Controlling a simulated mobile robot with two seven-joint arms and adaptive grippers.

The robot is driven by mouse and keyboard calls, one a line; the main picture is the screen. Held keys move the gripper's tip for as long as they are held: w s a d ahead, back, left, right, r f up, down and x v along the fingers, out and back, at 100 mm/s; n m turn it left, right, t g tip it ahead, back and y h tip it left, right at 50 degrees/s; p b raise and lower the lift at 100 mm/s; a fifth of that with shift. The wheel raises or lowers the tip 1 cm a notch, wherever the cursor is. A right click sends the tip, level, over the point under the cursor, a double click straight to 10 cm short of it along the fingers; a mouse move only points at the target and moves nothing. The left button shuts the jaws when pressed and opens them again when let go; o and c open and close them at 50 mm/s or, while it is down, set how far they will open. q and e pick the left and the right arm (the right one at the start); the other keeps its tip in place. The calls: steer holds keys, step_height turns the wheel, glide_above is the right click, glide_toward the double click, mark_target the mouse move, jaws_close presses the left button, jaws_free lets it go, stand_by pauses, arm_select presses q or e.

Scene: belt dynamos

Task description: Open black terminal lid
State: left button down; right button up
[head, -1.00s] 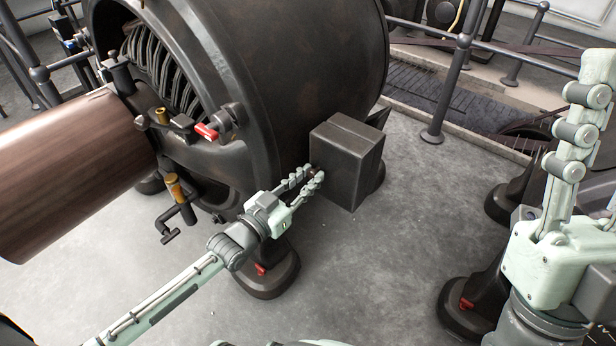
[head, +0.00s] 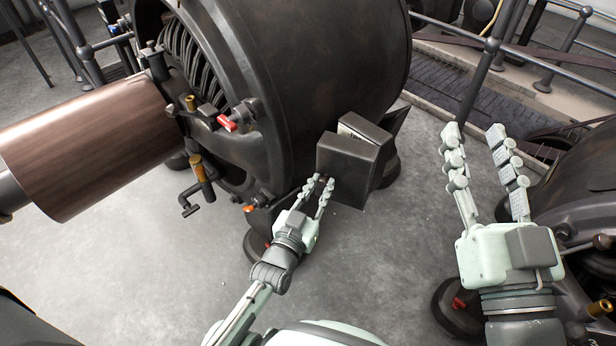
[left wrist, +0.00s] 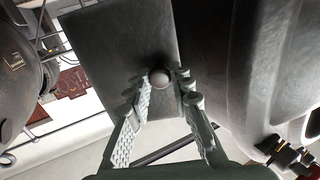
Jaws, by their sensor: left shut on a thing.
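The black terminal box (head: 384,158) sits on the side of the large dark dynamo, right of centre in the head view. Its black lid (head: 345,158) stands partly open, tilted away from the box, with a pale label strip (head: 352,132) showing in the gap. My left gripper (head: 318,183) is at the lid's lower front, shut on its small round knob (left wrist: 159,77). In the left wrist view the lid (left wrist: 110,45) fills the upper middle, with the fingers on both sides of the knob. My right gripper (head: 474,132) is open and empty, to the right of the box.
The dynamo housing (head: 345,60) rises behind and left of the box. Another dark machine (head: 580,200) is at right. Railings (head: 490,80) run behind. Grey floor is clear between the machines.

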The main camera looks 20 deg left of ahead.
mark_target(322, 157)
stand_by(0.3)
arm_select(q)
steer(key=c, duration=1.6)
jaws_free()
step_height(322, 157, up, 10)
steer(key=shift+r, duration=0.1)
steer(key=shift+c, duration=0.2)
